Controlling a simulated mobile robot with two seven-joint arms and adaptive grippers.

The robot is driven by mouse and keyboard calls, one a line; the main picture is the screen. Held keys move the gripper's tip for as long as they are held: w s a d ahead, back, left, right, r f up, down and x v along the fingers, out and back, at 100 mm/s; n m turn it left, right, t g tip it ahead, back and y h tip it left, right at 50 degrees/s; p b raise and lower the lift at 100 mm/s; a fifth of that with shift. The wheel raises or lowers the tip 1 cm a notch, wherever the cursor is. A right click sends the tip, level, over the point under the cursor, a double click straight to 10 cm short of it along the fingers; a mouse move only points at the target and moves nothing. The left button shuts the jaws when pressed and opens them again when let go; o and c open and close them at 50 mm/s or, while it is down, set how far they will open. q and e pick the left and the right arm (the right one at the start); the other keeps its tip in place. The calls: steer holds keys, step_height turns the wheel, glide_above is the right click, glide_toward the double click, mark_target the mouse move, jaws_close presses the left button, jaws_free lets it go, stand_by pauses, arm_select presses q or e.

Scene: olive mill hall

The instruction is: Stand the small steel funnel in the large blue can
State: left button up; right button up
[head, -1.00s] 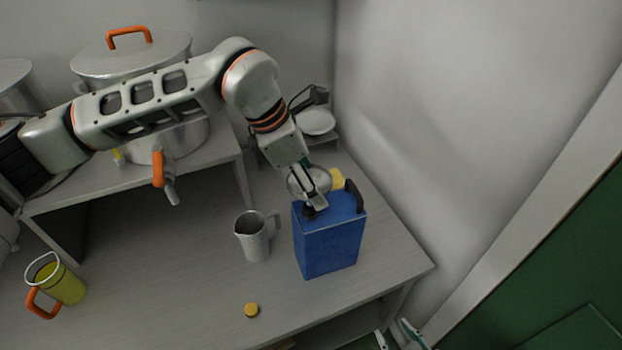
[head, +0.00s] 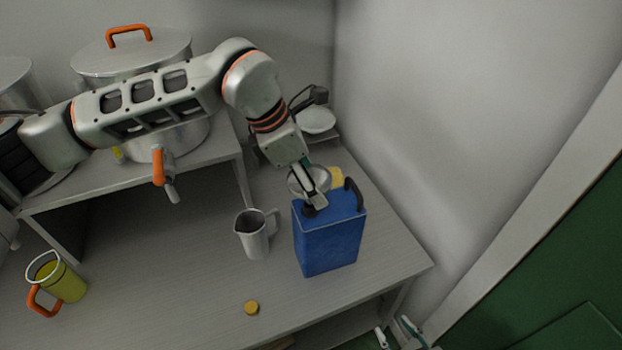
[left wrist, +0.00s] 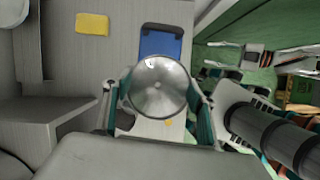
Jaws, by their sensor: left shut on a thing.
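The large blue can (head: 330,242) stands upright near the table's right corner, with a black handle on top; it also shows in the left wrist view (left wrist: 161,44). My left gripper (head: 312,190) is over the can's top and shut on the small steel funnel (head: 296,179). In the left wrist view the funnel's round bowl (left wrist: 158,86) sits between the two fingers. The funnel's spout and the can's opening are mostly hidden, so I cannot tell whether the spout is inside. My right gripper (head: 396,334) is low at the bottom edge, off the table, its fingers apart and empty.
A steel jug (head: 252,238) stands just left of the can. A yellow cap (head: 251,308) lies near the front edge. A yellow jug (head: 68,285) with an orange handle stands at left. A yellow block (left wrist: 91,23) lies behind the can. A large pot (head: 130,58) is on the shelf.

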arm_select(q)
steer(key=shift+f+b, duration=0.45)
steer(key=shift+f, duration=0.95)
steer(key=o, duration=1.1)
steer(key=shift+c, duration=0.2)
steer(key=v, duration=1.2)
steer(key=shift+a, duration=0.1)
